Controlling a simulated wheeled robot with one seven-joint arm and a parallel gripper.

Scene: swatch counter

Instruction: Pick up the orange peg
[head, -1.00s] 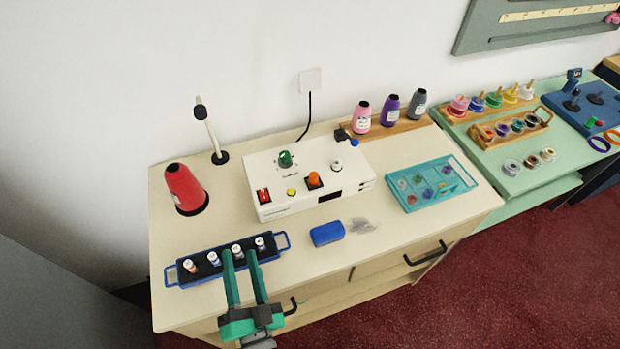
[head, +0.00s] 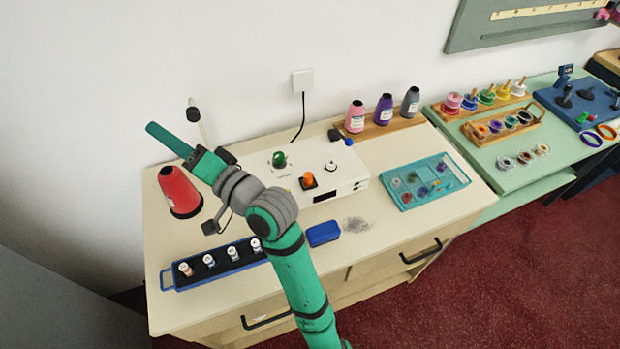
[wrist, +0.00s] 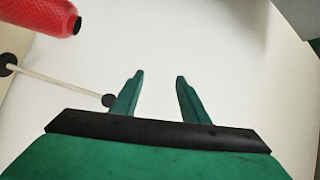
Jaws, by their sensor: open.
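No thing in view is plainly an orange peg. A short upright orange piece (head: 309,179) stands on a black square base on top of the white box (head: 345,184); whether it is the peg or a knob I cannot tell. My gripper (head: 156,133) is raised at the left above the counter, pointing up and left, away from that piece. In the wrist view, my gripper (wrist: 160,77) is open, with two green fingers apart and nothing between them. My arm hides the left part of the white box.
A red cone (head: 178,190) and a thin stalk with a black ball (head: 193,115) stand close by my gripper. On the counter are a blue rack of vials (head: 166,280), a blue block (head: 323,233) and a teal tray (head: 464,176).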

